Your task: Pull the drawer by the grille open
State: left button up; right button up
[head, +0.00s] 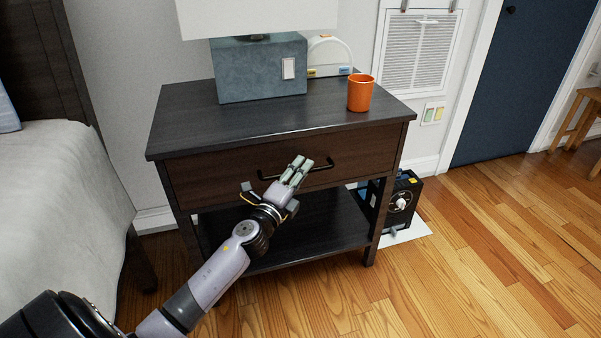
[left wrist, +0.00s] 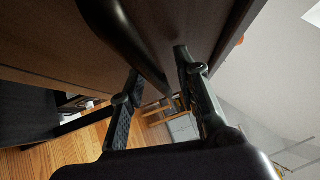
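The dark wood nightstand has one drawer (head: 220,173) with a black bar handle (head: 322,166). The drawer front looks flush with the frame, so it appears closed. The white grille (head: 418,52) is on the wall to the right behind it. My left gripper (head: 299,169) is at the middle of the handle and hides part of it. In the left wrist view the handle (left wrist: 128,38) runs between my two fingers (left wrist: 158,68), which stand apart with gaps visible. Contact with the bar cannot be told. My right gripper is in neither view.
An orange cup (head: 361,94) and a lamp with a blue-grey base (head: 260,70) stand on the nightstand top. A lower shelf (head: 325,225) is below the drawer. A black device (head: 402,200) sits right of the legs, a bed (head: 60,200) at left. Wood floor in front is clear.

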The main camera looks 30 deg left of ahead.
pick_arm(q)
jog(key=shift+c, duration=0.6)
grip_shut()
